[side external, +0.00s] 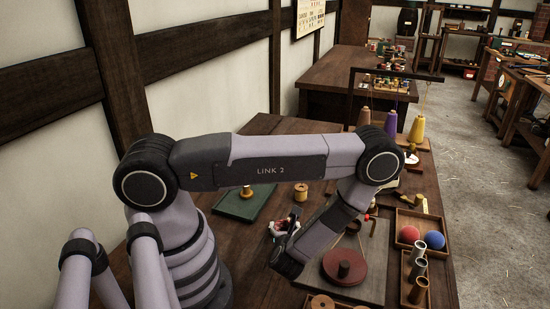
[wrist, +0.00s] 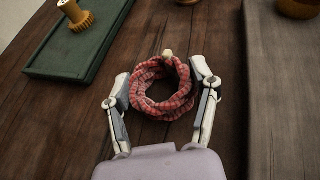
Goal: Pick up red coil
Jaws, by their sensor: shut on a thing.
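The red coil (wrist: 165,110) is a ring of twisted red rope with a pale end at its top. It lies between the two fingers of my gripper (wrist: 160,78) in the wrist view, one finger against each side. My gripper is shut on it, over the dark wooden table. In the side external view my gripper (side external: 284,230) is low over the table, left of the grey board. The coil is small and mostly hidden there by my arm.
A wooden tray with balls (side external: 409,234) stands further right.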

